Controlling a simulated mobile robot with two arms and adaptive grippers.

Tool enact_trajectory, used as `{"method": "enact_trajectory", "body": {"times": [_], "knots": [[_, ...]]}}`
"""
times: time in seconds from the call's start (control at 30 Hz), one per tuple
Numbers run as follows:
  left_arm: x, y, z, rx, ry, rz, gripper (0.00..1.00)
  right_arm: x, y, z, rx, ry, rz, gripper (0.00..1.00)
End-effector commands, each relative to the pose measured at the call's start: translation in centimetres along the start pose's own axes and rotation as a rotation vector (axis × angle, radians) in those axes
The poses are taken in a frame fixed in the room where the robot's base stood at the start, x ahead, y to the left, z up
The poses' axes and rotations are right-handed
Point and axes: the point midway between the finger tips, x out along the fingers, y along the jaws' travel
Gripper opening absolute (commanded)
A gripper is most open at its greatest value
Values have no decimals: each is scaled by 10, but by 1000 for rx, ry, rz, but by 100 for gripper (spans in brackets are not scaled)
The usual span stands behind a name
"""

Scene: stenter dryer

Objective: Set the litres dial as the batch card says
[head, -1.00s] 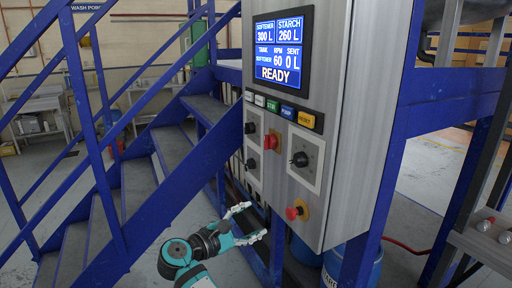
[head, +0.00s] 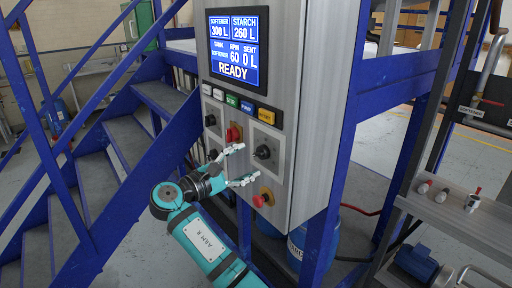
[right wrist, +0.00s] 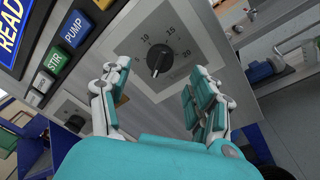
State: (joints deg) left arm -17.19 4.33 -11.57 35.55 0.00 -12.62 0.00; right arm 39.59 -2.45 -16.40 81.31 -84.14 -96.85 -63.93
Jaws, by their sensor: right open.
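A large black dial (head: 263,152) sits on a grey square plate on the control panel's front. In the right wrist view the dial (right wrist: 158,60) shows a scale with marks 10, 15 and 20; I cannot tell exactly where its pointer stands. My right gripper (head: 247,164) is open just in front of the panel, left of and slightly below the dial. In the wrist view its fingers (right wrist: 160,78) stand apart on both sides of the dial, not touching it. No batch card is readable.
A red switch (head: 234,132) and smaller black knobs (head: 210,119) are left of the dial. A red mushroom button (head: 262,198) is below it. Coloured buttons (head: 248,109) line up under the screen. Blue stairs (head: 95,185) stand left; a grey bench (head: 470,212) stands right.

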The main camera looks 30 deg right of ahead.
Motion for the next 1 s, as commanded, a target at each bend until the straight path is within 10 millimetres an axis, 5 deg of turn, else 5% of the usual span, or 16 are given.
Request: {"method": "enact_trajectory", "body": {"times": [0.3, 0.67, 1.0], "knots": [[-23, -6, -1, 1, -2, -7, 40, 46, 1, 0, -3, 0, 1, 62], [-24, -6, -1, 0, -2, -7, 40, 52, -1, -1, -1, 2, 0, 62], [-24, -4, -1, -1, -1, -4, 40, 51, -1, -1, -1, 1, 0, 20]]}}
